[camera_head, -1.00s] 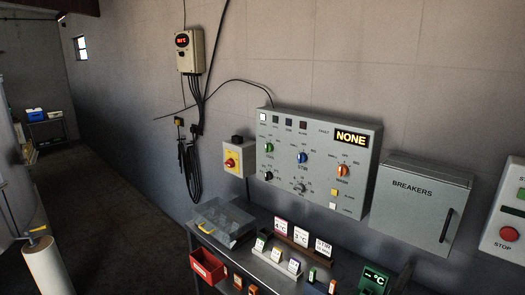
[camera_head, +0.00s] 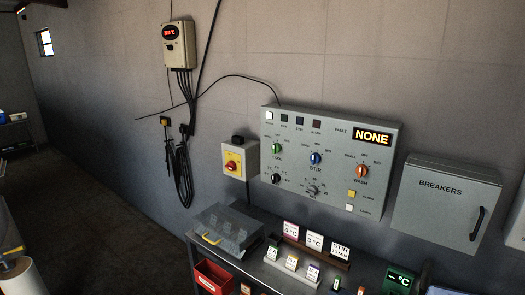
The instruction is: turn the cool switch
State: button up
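A grey control panel (camera_head: 330,160) is fixed to the wall right of centre. It carries a green knob labelled COOL (camera_head: 277,148) at its left, a blue STIR knob (camera_head: 315,158) in the middle and an orange WASH knob (camera_head: 361,170) at the right. A grey dial (camera_head: 313,190) sits below the blue knob. A lit display reads NONE (camera_head: 372,136) beside the word FAULT. The exact position of the green knob's pointer is too small to tell. My gripper is not in view.
A yellow and red switch box (camera_head: 240,160) is left of the panel; a grey BREAKERS box (camera_head: 446,205) is at its right. A bench below holds a grey lidded box (camera_head: 224,232), a red bin (camera_head: 213,276) and small label cards (camera_head: 314,241). Open floor lies at left.

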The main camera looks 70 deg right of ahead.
aim_at(277, 148)
jog(key=z, duration=0.2)
jog(key=i, duration=1)
jog(key=z, duration=0.35)
